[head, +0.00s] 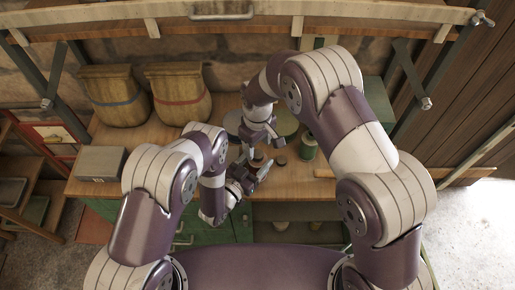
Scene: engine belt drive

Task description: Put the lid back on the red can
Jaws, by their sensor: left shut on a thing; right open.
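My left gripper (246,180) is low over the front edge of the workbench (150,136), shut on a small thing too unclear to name. My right gripper (262,138) hangs above the bench, open, a little behind the left one. Small dark round pieces (280,160) lie on the bench close to both grippers; I cannot tell whether one is the lid. A green can (308,148) stands just right of them. I cannot make out the red can; my arms and grippers cover part of this area.
Two sacks, one with a blue band (115,96) and one with a red band (180,93), stand at the back left. A grey box (100,162) sits at the bench's left end. A wooden rail (330,10) crosses above. Bare bench lies between box and sacks.

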